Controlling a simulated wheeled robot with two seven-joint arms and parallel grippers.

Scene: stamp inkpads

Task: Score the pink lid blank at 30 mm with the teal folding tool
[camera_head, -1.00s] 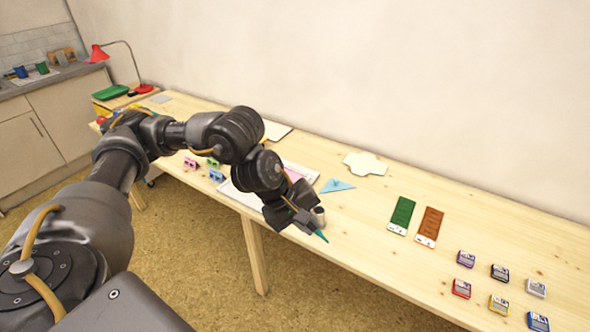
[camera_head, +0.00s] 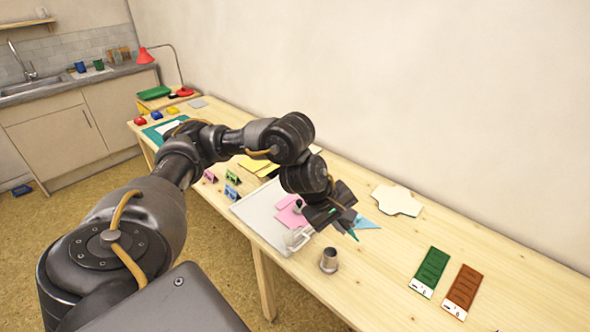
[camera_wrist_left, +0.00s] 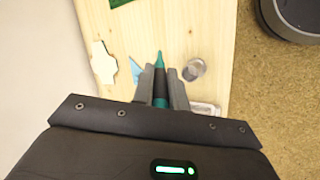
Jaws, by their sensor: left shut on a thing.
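The pink lid blank (camera_head: 288,213) lies on the pale scoring board (camera_head: 259,222), partly hidden behind my left gripper. My left gripper (camera_head: 340,222) is shut on the teal folding tool (camera_head: 352,235), whose pointed tip sticks out below the fingers, above the table. In the left wrist view the fingers (camera_wrist_left: 159,76) clamp the dark shaft of the tool (camera_wrist_left: 159,60), with its teal tip pointing away from the wrist. The tool appears to be just right of the board, apart from the pink blank. My right gripper is out of view.
A metal cup (camera_head: 329,261) stands near the table's front edge. A blue triangle (camera_head: 367,222) and a cream cut-out (camera_head: 397,200) lie behind the gripper. Green (camera_head: 430,271) and brown (camera_head: 462,291) strips lie at right. Yellow sheets (camera_head: 256,164) lie at the back left.

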